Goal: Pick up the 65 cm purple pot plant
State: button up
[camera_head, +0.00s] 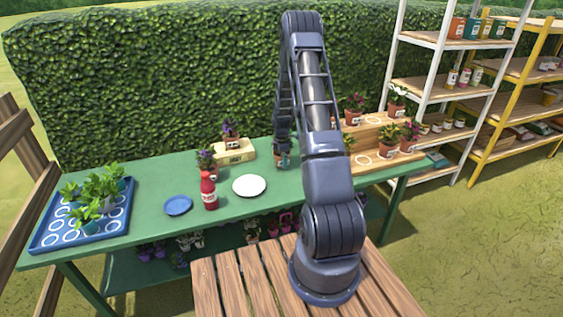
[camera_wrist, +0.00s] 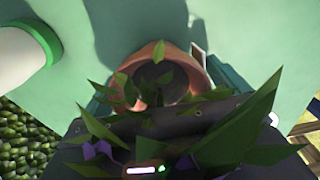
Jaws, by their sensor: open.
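A terracotta pot (camera_wrist: 165,62) holding a leafy plant with purple flowers (camera_wrist: 97,150) is close under the wrist camera. My gripper (camera_wrist: 158,85) is open, with teal finger parts showing on both sides of this pot; contact is unclear. In the head view my gripper (camera_head: 283,160) is low over the green table, at a small pot, and my arm partly hides the plant. No size marking on the pot is readable.
The green table (camera_head: 140,188) also bears a white plate (camera_head: 249,186), a blue plate (camera_head: 178,205), a red bottle (camera_head: 209,191) and a blue tray (camera_head: 120,226) of green plants. A hedge (camera_head: 140,70) stands behind. Shelving (camera_head: 415,85) stands at the right.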

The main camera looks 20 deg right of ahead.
jog(key=c, duration=1.3)
jog(key=shift+r, duration=0.1)
